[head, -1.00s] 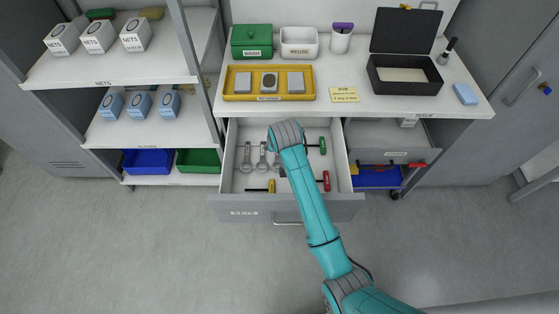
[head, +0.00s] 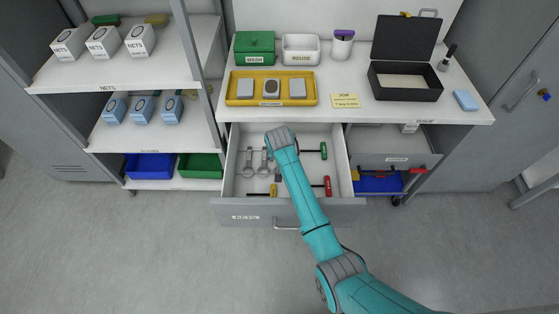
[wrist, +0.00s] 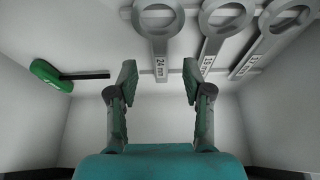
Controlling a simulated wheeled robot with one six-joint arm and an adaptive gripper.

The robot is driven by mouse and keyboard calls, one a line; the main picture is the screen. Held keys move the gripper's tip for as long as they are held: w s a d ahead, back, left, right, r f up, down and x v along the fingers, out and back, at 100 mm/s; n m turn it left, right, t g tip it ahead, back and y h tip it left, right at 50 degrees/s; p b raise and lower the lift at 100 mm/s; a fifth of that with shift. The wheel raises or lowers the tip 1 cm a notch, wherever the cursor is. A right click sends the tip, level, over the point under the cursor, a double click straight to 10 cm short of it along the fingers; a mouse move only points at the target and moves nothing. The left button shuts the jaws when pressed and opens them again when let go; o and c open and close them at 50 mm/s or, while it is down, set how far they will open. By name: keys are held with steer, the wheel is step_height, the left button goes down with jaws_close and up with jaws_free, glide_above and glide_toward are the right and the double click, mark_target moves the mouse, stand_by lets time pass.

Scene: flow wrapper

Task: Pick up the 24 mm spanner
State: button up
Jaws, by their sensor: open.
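The 24 mm spanner (wrist: 159,42) is the leftmost of three grey ring spanners in the wrist view, its white label reading "24 mm". It lies in the open drawer (head: 231,190); in the head view my arm mostly hides it. My gripper (wrist: 158,68) is open and empty. Its two fingers stand left and right of the spanner's labelled shank end, seemingly apart from it. How high the fingers are above the drawer floor I cannot tell.
The 19 mm spanner (wrist: 219,38) and a third spanner (wrist: 276,38) lie to the right in the wrist view. A green-handled tool (wrist: 50,76) lies left. Red-handled (head: 327,186) and yellow-handled (head: 273,190) tools lie near the drawer front. The worktop (head: 350,112) is behind.

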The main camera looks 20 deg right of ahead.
steer(key=shift+x, duration=1.3)
steer(key=shift+c, duration=0.2)
jaws_close()
